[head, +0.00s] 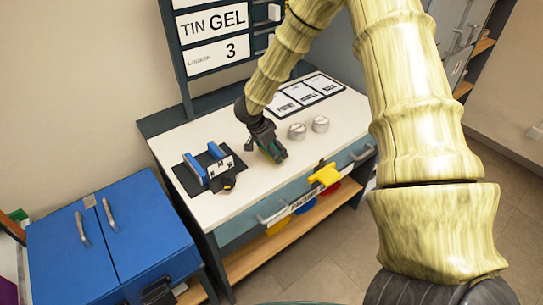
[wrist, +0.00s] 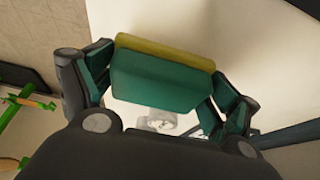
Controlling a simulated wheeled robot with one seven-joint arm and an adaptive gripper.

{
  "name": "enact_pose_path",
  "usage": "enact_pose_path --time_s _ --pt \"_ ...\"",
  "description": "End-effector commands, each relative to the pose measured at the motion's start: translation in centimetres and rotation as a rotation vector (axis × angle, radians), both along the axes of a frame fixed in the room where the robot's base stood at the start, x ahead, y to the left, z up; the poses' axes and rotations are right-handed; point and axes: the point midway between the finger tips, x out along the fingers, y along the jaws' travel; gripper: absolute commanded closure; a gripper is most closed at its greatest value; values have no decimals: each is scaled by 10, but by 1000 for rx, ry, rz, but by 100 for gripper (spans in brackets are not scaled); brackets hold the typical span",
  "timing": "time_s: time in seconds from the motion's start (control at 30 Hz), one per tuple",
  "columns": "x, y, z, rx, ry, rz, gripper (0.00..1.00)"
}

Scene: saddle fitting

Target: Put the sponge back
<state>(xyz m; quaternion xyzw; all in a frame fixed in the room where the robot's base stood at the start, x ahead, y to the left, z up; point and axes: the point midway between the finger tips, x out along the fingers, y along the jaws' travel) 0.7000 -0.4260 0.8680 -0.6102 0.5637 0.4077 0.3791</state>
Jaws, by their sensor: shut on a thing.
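The sponge is a green block with a yellow layer (wrist: 155,75), held across my gripper's fingers in the wrist view. My gripper (head: 268,146) is shut on it, low over the middle of the white tabletop in the head view. There the sponge is mostly hidden by the fingers, and I cannot tell whether it touches the table. A blue two-walled holder (head: 194,168) with a white lettered front stands on a black base to the left of my gripper. The space between its walls looks empty.
Two silver round pieces (head: 297,131) (head: 320,124) stand right of my gripper on the table (head: 240,190). White cards (head: 305,93) lie behind them. A yellow piece (head: 325,174) is at the front edge. A blue cabinet (head: 140,225) stands left. The front middle tabletop is clear.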

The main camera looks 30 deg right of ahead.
Motion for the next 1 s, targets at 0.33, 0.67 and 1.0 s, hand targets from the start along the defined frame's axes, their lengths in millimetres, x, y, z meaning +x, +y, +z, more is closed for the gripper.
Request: enact_pose_path --time_s 0.33,0.67,1.0 --pt "0 0 -35 -1 1 1 46" --pt "0 0 -37 0 0 0 46" --pt "0 0 -38 0 0 0 0"
